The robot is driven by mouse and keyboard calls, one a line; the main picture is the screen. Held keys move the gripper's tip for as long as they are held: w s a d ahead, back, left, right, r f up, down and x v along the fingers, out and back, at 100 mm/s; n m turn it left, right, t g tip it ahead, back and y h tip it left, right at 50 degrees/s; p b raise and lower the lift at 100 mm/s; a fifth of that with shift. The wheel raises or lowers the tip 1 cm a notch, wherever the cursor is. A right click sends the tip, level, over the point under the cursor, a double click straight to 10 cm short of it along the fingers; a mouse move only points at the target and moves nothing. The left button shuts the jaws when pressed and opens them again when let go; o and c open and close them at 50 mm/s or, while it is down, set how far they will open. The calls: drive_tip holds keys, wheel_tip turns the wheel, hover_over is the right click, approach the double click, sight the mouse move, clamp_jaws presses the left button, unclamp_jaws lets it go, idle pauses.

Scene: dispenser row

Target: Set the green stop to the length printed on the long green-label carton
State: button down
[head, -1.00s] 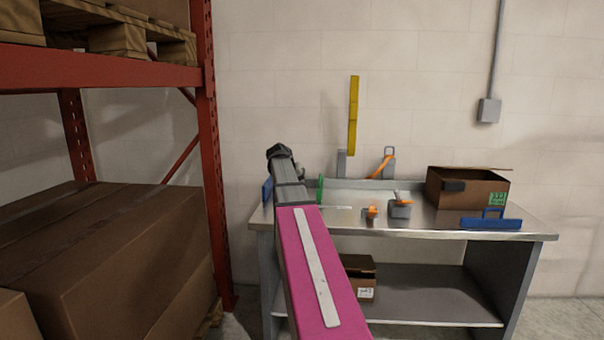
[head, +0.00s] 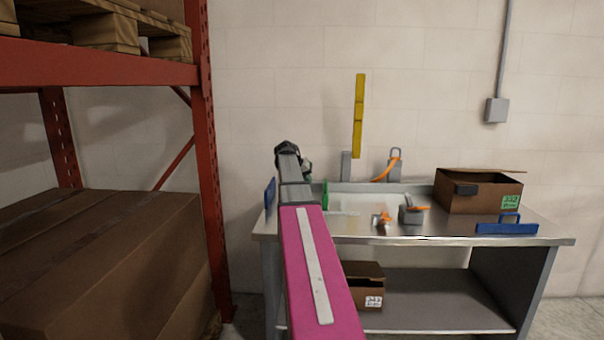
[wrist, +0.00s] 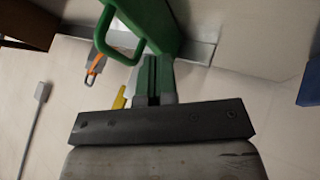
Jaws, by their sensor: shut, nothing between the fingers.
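The green stop (head: 325,195) stands upright at the left part of the bench top, just right of my arm. In the wrist view the green stop (wrist: 152,22), with its loop handle, fills the top middle, close beyond my fingertips. My gripper (wrist: 153,62) is shut and empty; whether its tips touch the stop I cannot tell. In the head view my gripper (head: 305,168) is mostly hidden behind my wrist. The long open carton with a green label (head: 478,192) stands at the right rear of the bench; the print on its label (head: 510,202) is too small to read surely.
A blue handled piece (head: 506,227) lies at the bench's right front, and a blue plate (head: 270,192) is at its left end. Grey-and-orange tools (head: 411,213) sit mid-bench. A yellow strip (head: 358,115) rises behind. A small carton (head: 374,301) is on the lower shelf. Red racking (head: 203,150) stands left.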

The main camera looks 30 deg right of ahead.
drive_tip(key=shift+s+d+f, duration=0.1)
drive_tip(key=shift+s+d, duration=0.2)
drive_tip(key=shift+d, duration=0.45)
drive_tip(key=shift+s+d+f, duration=0.1)
drive_tip(key=shift+s+d, duration=0.25)
drive_tip(key=shift+d, duration=0.35)
drive_tip(key=shift+s+d+f, duration=0.1)
drive_tip(key=shift+s+d, duration=0.2)
drive_tip(key=shift+d, duration=0.45)
drive_tip(key=s+d, duration=0.1)
drive_tip(key=d, duration=0.2)
drive_tip(key=s+d, duration=0.1)
drive_tip(key=shift+s+d, duration=0.15)
drive_tip(key=shift+s, duration=0.15)
